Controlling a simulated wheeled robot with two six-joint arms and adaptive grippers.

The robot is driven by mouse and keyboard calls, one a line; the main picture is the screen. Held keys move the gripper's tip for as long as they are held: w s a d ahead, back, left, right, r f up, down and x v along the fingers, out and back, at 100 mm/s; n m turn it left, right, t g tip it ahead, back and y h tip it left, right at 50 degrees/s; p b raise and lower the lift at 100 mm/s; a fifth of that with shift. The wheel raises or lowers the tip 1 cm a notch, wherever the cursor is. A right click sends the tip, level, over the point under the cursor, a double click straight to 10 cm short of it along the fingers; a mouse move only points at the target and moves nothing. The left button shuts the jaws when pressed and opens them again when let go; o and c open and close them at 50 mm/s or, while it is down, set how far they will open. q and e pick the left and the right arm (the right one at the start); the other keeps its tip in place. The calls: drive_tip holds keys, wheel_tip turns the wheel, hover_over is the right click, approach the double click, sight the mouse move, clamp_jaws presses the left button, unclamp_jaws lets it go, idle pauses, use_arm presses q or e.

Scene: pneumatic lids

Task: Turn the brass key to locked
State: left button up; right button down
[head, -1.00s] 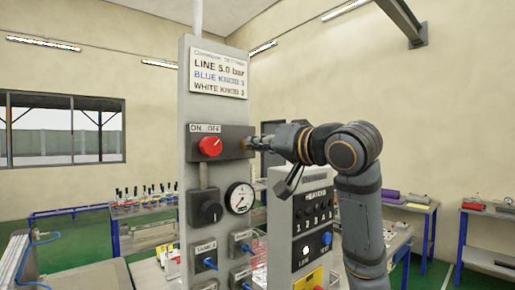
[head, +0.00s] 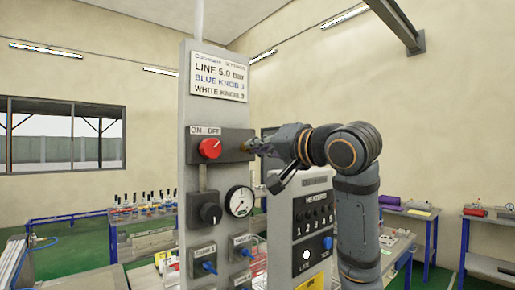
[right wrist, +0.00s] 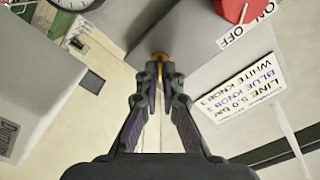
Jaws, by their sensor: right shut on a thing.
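The brass key (right wrist: 160,56) shows in the right wrist view as a small golden piece at the side of the dark switch box. My right gripper (right wrist: 160,70) is shut on it, with its fingertips close to the box. In the head view my right gripper (head: 256,147) reaches in from the right to the right end of the switch box (head: 235,140). The key is mostly hidden there by the fingers, and I cannot tell its angle. My left gripper is in neither view.
A red ON/OFF knob (head: 210,148) is on the box front, with a black knob (head: 210,213) and a gauge (head: 239,201) below. A grey heaters panel (head: 312,240) stands below my right arm. A sign plate (head: 220,76) is above.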

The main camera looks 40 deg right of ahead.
drive_tip(key=c, duration=1.5)
unclamp_jaws()
drive_tip(key=shift+s+d, duration=0.15)
drive_tip(key=shift+s, duration=1.85)
drive_tip(key=shift+s+d, duration=0.15)
drive_tip(key=shift+s, duration=1.85)
drive_tip(key=shift+s+d, duration=0.15)
drive_tip(key=shift+s, duration=1.85)
drive_tip(key=shift+w, duration=0.1)
